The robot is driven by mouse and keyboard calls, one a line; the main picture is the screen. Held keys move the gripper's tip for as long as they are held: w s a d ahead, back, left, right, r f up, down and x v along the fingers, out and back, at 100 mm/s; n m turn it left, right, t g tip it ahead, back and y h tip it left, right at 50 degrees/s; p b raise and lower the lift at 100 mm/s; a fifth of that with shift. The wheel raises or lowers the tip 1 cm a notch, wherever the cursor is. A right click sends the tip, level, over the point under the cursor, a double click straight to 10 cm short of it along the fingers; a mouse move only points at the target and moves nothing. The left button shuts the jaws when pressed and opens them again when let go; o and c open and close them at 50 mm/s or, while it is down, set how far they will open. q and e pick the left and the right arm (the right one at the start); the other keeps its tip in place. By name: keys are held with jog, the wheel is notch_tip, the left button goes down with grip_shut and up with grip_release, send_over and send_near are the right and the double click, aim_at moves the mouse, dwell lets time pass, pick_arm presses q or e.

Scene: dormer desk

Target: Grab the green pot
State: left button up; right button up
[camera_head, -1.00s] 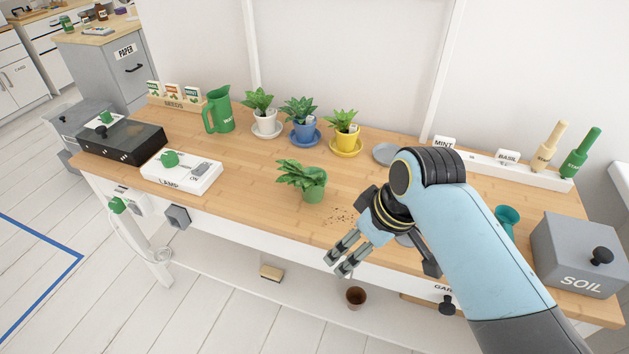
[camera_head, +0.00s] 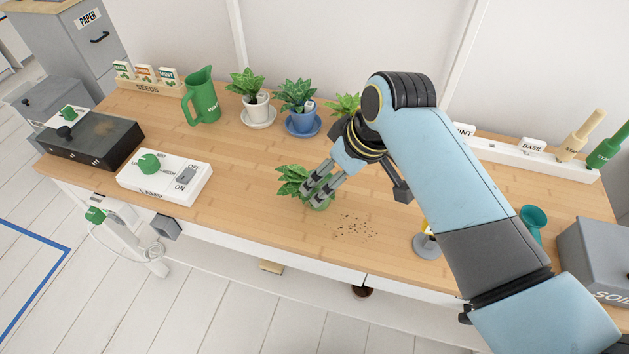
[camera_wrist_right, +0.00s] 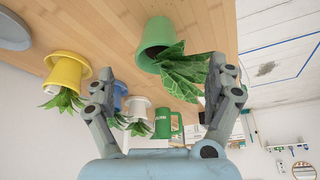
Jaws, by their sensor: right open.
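My left gripper is not in view.
Behind stand a white pot (camera_head: 257,110), a blue pot (camera_head: 301,121) and a yellow pot (camera_wrist_right: 66,69). A green watering can (camera_head: 203,97) is further left. Loose soil (camera_head: 357,227) lies right of the green pot.

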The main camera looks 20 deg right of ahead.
aim_at(319, 188)
jog(key=x, duration=0.3)
jog(key=shift+f, duration=0.15)
jog(key=shift+w+a+f, duration=0.1)
jog(key=shift+w+f, duration=0.1)
jog(key=shift+f, duration=0.05)
jog(key=x, duration=0.4)
jog(key=shift+w+a+f+b, duration=0.15)
jog(key=shift+w+f+b, duration=0.15)
jog(key=shift+b, duration=0.1)
jog(key=c, duration=0.4)
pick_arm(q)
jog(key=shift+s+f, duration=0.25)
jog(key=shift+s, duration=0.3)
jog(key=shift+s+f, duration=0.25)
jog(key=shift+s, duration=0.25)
pick_arm(e)
jog(key=c, duration=1)
